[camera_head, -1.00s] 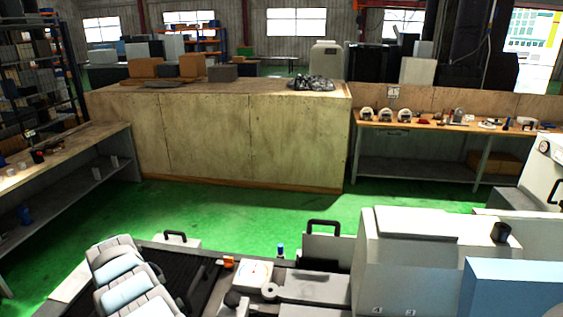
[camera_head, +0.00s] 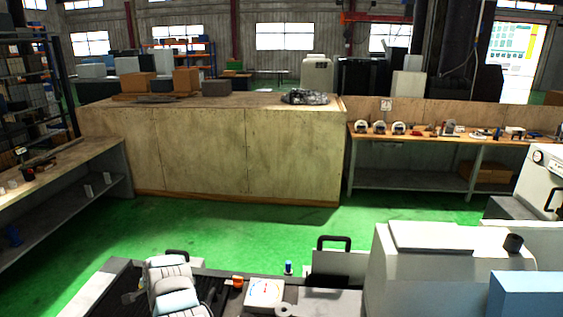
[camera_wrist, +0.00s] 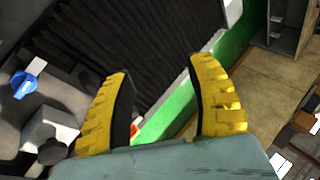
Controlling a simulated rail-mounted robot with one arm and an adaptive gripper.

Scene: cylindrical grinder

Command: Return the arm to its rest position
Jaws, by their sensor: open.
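My gripper (camera_wrist: 158,70) shows in the wrist view as two yellow ridged fingers with dark inner pads. The fingers are spread apart and nothing is held between them. They hang over the grinder's black pleated bellows (camera_wrist: 140,32) and a strip of green floor. In the head view, the grey and pale blue segments (camera_head: 172,285) at the lower left look like part of my arm. The gripper itself cannot be made out in that view.
The grinder's grey housing (camera_head: 440,265) fills the lower right. A dial gauge (camera_head: 263,291) and a blue knob (camera_wrist: 24,85) are on the machine. A large wooden cabinet (camera_head: 200,150) and a workbench (camera_head: 420,140) stand behind. Green floor (camera_head: 240,222) is clear between.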

